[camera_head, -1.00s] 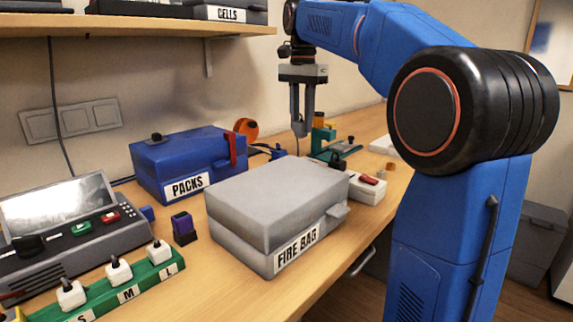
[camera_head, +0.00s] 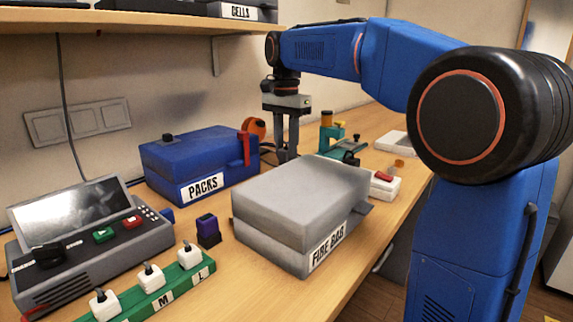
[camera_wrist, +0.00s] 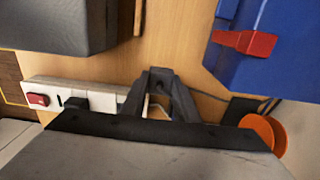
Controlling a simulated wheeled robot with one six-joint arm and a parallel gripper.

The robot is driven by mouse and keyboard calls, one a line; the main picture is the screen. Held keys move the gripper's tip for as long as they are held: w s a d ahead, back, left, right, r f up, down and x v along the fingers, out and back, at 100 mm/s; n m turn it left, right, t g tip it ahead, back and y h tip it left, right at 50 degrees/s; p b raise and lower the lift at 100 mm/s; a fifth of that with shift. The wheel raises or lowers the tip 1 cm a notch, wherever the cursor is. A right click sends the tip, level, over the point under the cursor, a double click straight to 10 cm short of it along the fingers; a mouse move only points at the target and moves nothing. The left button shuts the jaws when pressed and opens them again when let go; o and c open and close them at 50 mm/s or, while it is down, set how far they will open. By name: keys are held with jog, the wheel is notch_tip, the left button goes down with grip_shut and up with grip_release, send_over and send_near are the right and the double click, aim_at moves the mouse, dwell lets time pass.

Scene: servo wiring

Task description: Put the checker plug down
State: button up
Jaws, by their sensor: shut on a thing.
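My gripper (camera_head: 286,154) points down behind the grey fire bag box and to the right of the blue packs box (camera_head: 200,158). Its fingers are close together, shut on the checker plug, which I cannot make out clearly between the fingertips. In the wrist view the dark fingers (camera_wrist: 162,82) reach over the wooden bench. A dark cord runs near them on the right. From these views I cannot tell whether the plug touches the bench.
The fire bag box (camera_head: 300,200) stands in front of my gripper. A white power strip (camera_head: 384,188) with a red switch is to its right; a black plug (camera_wrist: 75,102) sits on it. A teal stand (camera_head: 332,140) and an orange reel (camera_head: 256,128) are nearby.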

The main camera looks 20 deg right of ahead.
aim_at(286, 149)
jog(key=shift+f, duration=2.2)
jog(key=o, duration=1.1)
jog(key=shift+f, duration=0.1)
jog(key=shift+c, duration=0.2)
notch_tip(286, 149, up, 12)
jog(key=shift+r, duration=0.1)
